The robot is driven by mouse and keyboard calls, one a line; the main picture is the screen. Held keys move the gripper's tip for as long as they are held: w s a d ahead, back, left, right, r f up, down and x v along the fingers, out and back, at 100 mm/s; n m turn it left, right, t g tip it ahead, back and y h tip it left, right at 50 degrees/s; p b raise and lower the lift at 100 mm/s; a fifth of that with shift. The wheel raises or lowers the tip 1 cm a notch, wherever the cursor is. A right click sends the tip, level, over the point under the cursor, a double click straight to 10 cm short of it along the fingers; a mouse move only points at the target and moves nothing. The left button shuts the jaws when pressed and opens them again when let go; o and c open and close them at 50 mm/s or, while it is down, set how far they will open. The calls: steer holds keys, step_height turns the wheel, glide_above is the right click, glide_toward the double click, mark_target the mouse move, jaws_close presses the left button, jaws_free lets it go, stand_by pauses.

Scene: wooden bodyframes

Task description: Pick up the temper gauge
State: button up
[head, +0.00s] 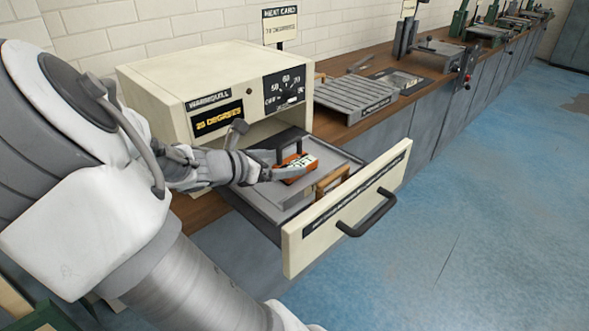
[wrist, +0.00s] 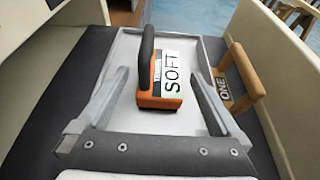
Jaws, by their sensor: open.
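The temper gauge (head: 304,163) appears to be the orange block with a black handle and a white face reading "SOFT". It lies in the pulled-out drawer (head: 268,204). In the wrist view the gauge (wrist: 170,78) sits on the pale tray between my fingers, with its handle (wrist: 147,38) along its left side. My gripper (head: 282,164) is open and reaches over the drawer from the left. In the wrist view my gripper (wrist: 162,75) has one finger on each side of the gauge, with visible gaps. In the head view the fingers partly hide the gauge.
A wooden piece (wrist: 243,73) labelled "ONE" stands right of the gauge inside the drawer. The cream drawer front (head: 345,210) with a black handle (head: 367,213) bounds the near side. The cream warming cabinet (head: 222,92) stands behind. A grey slatted rack (head: 357,98) is to the right.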

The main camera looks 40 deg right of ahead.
mark_target(297, 161)
steer(key=b+x, duration=0.1)
steer(key=x, duration=0.1)
steer(key=b+x, duration=0.1)
steer(key=x, duration=0.1)
steer(key=shift+s+a+f+b, duration=0.1)
steer(key=shift+s+f+b, duration=0.05)
steer(key=shift+f+b, duration=0.15)
steer(key=shift+d+f, duration=0.1)
steer(key=shift+d, duration=0.5)
steer(key=c, duration=1.5)
jaws_close()
